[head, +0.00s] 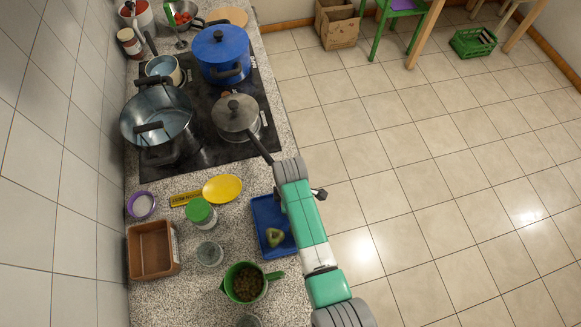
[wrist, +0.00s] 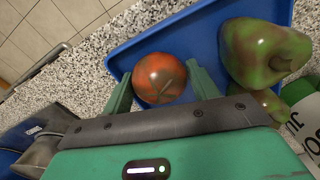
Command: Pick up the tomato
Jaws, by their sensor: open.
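The tomato (wrist: 159,77) is red-orange with a green star-shaped stem mark. In the wrist view it lies on a blue tray (wrist: 196,36). My gripper (wrist: 163,86) is open, with one green finger on each side of the tomato's near part. I cannot tell whether either finger touches it. In the head view the blue tray (head: 264,212) is partly behind my green arm, and I cannot make out the tomato or the fingers there.
A green-red pepper (wrist: 262,50) lies in the tray right of the tomato, with another green item (wrist: 262,103) close by. A green labelled container (wrist: 303,103) stands at the right edge. In the head view, a green cup (head: 243,283) and a lidded pot (head: 235,115) stand near the tray.

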